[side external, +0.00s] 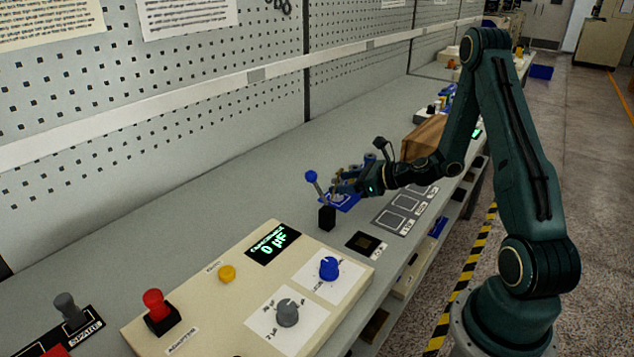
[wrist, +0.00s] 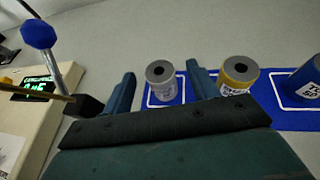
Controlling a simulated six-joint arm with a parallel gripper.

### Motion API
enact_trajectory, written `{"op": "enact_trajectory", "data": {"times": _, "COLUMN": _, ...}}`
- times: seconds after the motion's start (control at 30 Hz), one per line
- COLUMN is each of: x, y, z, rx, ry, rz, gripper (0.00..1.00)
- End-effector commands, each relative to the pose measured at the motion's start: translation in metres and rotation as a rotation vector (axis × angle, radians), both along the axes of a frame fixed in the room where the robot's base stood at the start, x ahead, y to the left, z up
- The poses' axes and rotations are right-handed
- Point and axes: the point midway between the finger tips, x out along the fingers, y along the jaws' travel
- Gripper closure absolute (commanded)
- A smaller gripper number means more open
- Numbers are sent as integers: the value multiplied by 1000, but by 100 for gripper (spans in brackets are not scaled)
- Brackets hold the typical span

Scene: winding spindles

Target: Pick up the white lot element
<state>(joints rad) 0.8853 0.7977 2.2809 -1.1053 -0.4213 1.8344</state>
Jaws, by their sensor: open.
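The white lot element (wrist: 161,92), a short pale cylinder with a grey top and a dark centre hole, stands upright on a blue mat (wrist: 145,137) in the wrist view. My gripper (wrist: 162,71) is open, and the element appears between its two fingers; I cannot tell whether they touch it. A yellow element (wrist: 239,76) and a blue element (wrist: 304,80) stand to its right on the mat. In the side external view my gripper (side external: 338,188) is low over the blue mat (side external: 343,205), and the white element cannot be made out there.
A blue-knobbed lever (side external: 312,180) on a black base stands close to my gripper, on the left. The beige control panel (side external: 220,310) with knobs is in the foreground. A brown box (side external: 424,138) stands behind my gripper. The grey bench (side external: 230,200) is clear toward the pegboard.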

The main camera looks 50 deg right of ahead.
Motion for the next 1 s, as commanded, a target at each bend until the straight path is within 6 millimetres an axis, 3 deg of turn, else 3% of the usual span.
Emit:
{"op": "enact_trajectory", "data": {"times": 0.3, "x": 32, "y": 7, "z": -14, "rx": -1, "ry": 0, "rz": 3, "gripper": 41}}
{"op": "enact_trajectory", "data": {"times": 0.9, "x": 36, "y": 7, "z": -15, "rx": 0, "ry": 0, "rz": 0, "gripper": 41}}
{"op": "enact_trajectory", "data": {"times": 1.0, "x": 36, "y": 7, "z": -15, "rx": 0, "ry": 0, "rz": 0, "gripper": 58}}
